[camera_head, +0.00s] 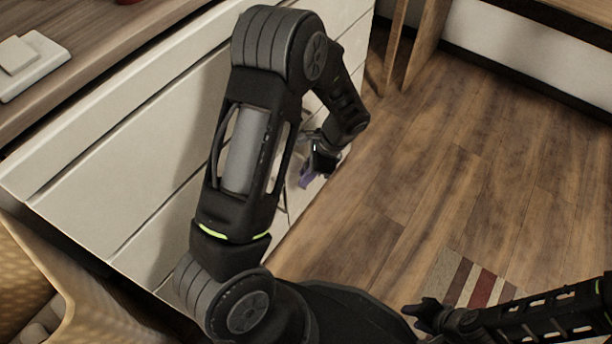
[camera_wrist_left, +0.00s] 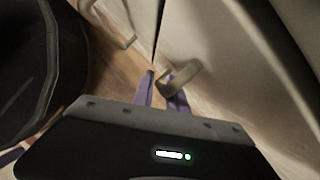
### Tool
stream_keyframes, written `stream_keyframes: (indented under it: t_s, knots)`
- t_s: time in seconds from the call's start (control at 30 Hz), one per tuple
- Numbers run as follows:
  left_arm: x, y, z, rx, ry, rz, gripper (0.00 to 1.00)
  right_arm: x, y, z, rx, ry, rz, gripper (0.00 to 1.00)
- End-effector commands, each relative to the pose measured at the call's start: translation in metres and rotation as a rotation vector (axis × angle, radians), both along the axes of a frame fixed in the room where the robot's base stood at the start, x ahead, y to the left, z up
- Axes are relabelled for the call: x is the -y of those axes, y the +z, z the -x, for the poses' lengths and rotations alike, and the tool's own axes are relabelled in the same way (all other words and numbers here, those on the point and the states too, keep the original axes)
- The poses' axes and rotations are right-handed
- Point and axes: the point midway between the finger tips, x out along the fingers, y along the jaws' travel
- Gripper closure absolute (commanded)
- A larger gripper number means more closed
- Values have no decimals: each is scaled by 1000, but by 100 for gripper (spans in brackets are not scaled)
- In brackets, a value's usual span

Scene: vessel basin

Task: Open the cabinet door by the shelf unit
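The white cabinet front (camera_head: 140,150) runs diagonally across the left of the head view. In the left wrist view, a pale cabinet door (camera_wrist_left: 215,45) bears a curved handle (camera_wrist_left: 183,78). A dark seam runs beside this door, and I cannot tell whether it stands ajar. My left gripper (camera_head: 306,178) is low at the cabinet's far end. Its purple fingers (camera_wrist_left: 161,88) are apart, with the handle's end between them and the right finger by its loop. I cannot tell whether they touch it. My right gripper (camera_head: 425,312) is away from the cabinet, above the floor; its fingers are unclear.
A second handle (camera_wrist_left: 125,38) shows on the neighbouring panel. The wooden floor (camera_head: 480,150) right of the cabinet is clear, with a striped rug (camera_head: 470,280) nearer me. Wooden uprights (camera_head: 410,50) stand beyond the cabinet. A woven chair (camera_head: 75,300) is at lower left.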

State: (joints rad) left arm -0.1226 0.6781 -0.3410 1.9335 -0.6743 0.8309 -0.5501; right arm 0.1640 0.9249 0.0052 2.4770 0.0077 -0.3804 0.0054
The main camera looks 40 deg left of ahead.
Motion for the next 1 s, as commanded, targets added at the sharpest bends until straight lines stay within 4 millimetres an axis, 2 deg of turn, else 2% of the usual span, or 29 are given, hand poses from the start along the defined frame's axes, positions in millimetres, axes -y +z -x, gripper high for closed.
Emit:
stream_keyframes:
  t_s: [0.27, 0.5, 1.0]
  knots:
    - [0, -1, 0, 0, 0, 0, 82, 0, 0, 0, 1, 0, 0, 64]
    - [0, -1, 0, 1, 0, -1, 100, 0, 0, 0, 1, 0, 0, 64]
    - [0, -1, 0, 1, 0, -1, 100, 0, 0, 0, 0, 0, 0, 64]
